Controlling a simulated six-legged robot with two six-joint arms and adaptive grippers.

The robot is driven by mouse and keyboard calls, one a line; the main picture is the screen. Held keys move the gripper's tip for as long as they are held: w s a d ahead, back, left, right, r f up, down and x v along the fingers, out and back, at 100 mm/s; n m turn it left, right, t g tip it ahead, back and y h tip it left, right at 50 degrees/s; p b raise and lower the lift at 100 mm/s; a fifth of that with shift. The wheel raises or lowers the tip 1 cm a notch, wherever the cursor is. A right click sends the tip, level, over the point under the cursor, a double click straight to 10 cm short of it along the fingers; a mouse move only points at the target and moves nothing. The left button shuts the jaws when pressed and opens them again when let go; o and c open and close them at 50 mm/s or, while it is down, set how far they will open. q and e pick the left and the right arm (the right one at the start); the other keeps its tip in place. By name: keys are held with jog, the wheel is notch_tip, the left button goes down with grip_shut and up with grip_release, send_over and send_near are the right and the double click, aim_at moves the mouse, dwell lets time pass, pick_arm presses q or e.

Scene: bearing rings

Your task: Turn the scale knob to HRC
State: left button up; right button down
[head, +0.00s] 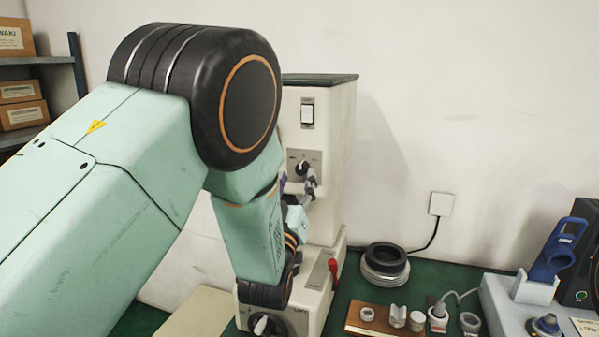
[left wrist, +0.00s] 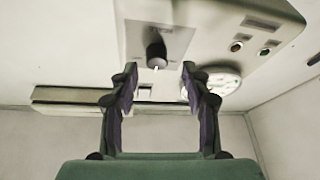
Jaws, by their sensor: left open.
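The white hardness tester (head: 325,140) stands against the wall, partly hidden by my left arm. A small dark knob (head: 302,167) sits on a grey plate on its upper front; the plate's lettering is too small to read. My left gripper (head: 310,182) is just in front of this knob, at its lower right. In the left wrist view my left gripper (left wrist: 160,72) is open and empty. A black knob (left wrist: 156,54) with a white mark appears between and just beyond its fingertips, apart from both. A second knob (head: 266,325) with a white pointer is on the tester's base. My right gripper is out of view.
A red-handled lever (head: 333,272) is beside the tester. Dark rings (head: 385,260) and a wooden block with small parts (head: 372,318) are on the green bench. A blue tool (head: 552,250) stands at right. In the left wrist view a round white dial (left wrist: 222,83) is behind the right finger.

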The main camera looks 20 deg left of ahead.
aim_at(302, 169)
pick_arm(q)
jog(key=shift+w+d+r, duration=0.3)
jog(key=shift+w+r, duration=0.1)
jog(key=shift+w, duration=0.55)
jog(key=shift+w+a+f, duration=0.15)
jog(key=shift+w+a, duration=0.05)
jog(key=shift+a, duration=0.15)
jog(key=shift+s, duration=0.1)
jog(key=shift+c, duration=0.8)
jog(key=shift+s+d, duration=0.15)
jog(key=shift+d, duration=0.1)
jog(key=c, duration=0.3)
jog(key=shift+d, duration=0.1)
jog(key=shift+c, duration=0.7)
jog(key=shift+a, duration=0.3)
grip_shut()
jog(key=shift+d, duration=0.15)
